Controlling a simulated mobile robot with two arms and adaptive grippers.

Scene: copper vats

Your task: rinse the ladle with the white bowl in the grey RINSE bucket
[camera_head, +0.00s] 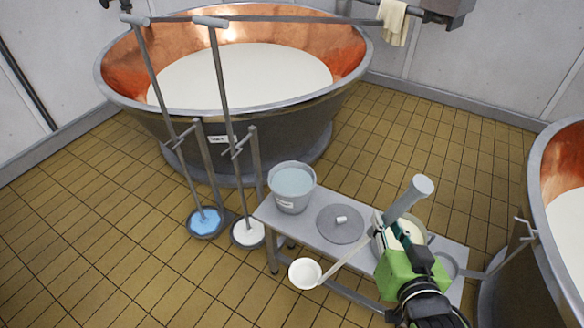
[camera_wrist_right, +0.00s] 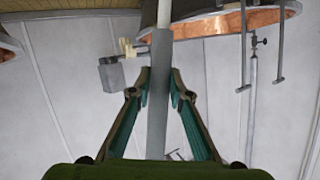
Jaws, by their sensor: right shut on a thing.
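The ladle is held by my right gripper (camera_head: 388,232). Its white bowl (camera_head: 304,273) hangs off the near side of the bench, left of the gripper, and its thick grey grip (camera_head: 408,198) slants up to the right. In the right wrist view, the fingers (camera_wrist_right: 159,85) are shut on the grey handle (camera_wrist_right: 158,115). The grey RINSE bucket (camera_head: 290,203) stands upright at the bench's left end, with pale bluish water (camera_head: 292,181) in it. The ladle bowl is apart from the bucket, below it in the picture. My left gripper is out of view.
The metal bench (camera_head: 275,217) also bears a round grey lid (camera_head: 333,233) and a pot of creamy liquid (camera_head: 412,230), partly hidden by my gripper. Copper vats (camera_head: 235,110) stand behind and right.

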